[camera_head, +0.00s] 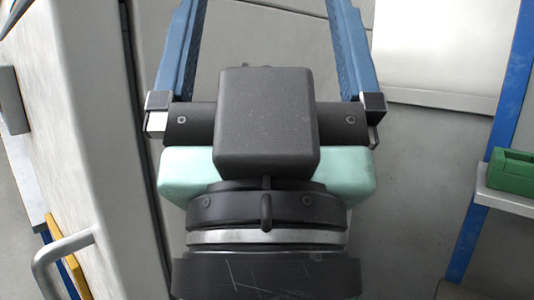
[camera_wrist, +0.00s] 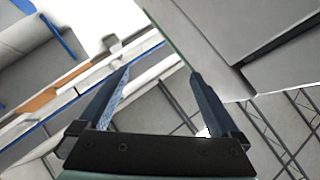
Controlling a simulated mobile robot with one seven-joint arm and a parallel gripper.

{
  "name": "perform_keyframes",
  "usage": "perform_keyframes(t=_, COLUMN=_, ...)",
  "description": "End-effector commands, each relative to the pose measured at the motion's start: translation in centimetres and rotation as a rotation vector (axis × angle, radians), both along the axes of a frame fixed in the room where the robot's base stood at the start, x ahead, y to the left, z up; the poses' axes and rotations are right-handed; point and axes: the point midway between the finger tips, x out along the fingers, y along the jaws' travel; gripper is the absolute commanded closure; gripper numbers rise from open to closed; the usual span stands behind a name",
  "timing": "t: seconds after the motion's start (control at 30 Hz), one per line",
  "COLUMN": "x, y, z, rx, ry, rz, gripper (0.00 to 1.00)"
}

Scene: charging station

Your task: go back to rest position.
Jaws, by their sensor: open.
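My gripper (camera_head: 265,40) is in the middle of the head view, with its two blue fingers spread wide and reaching past the top edge. It is open, and nothing shows between the fingers there. In the wrist view my gripper (camera_wrist: 158,75) also shows both fingers apart and empty. A pale cabinet-like body (camera_head: 85,90) with a grey handle (camera_head: 62,250) stands close on the left of my gripper in the head view. I cannot tell from these frames whether it touches the arm.
A green object (camera_head: 512,172) sits on a pale shelf (camera_head: 505,202) at the right, by a blue post (camera_head: 510,90). A pale panel (camera_head: 450,50) is at the upper right. Grey floor (camera_head: 425,160) shows between my gripper and the post. A large grey box-like body (camera_wrist: 240,50) fills the wrist view's upper right.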

Motion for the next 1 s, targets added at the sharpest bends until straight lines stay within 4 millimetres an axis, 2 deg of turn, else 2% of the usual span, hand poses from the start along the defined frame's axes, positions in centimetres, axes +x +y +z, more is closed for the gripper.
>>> perform_keyframes(t=0.03, x=0.0, y=0.0, z=3.3, rx=0.000, ry=0.000, rz=0.000, gripper=0.01)
perform_keyframes(t=0.2, x=0.0, y=0.0, z=8.4, rx=0.000, ry=0.000, rz=0.000, gripper=0.01)
perform_keyframes(t=0.4, x=0.0, y=0.0, z=12.8, rx=-0.001, ry=0.000, rz=0.001, gripper=0.01)
perform_keyframes(t=0.57, x=0.0, y=0.0, z=14.1, rx=-0.001, ry=0.000, rz=0.001, gripper=0.01)
perform_keyframes(t=0.77, x=0.0, y=0.0, z=14.1, rx=-0.001, ry=0.000, rz=0.001, gripper=0.01)
perform_keyframes(t=1.0, x=0.0, y=0.0, z=14.1, rx=-0.001, ry=0.000, rz=0.001, gripper=0.43)
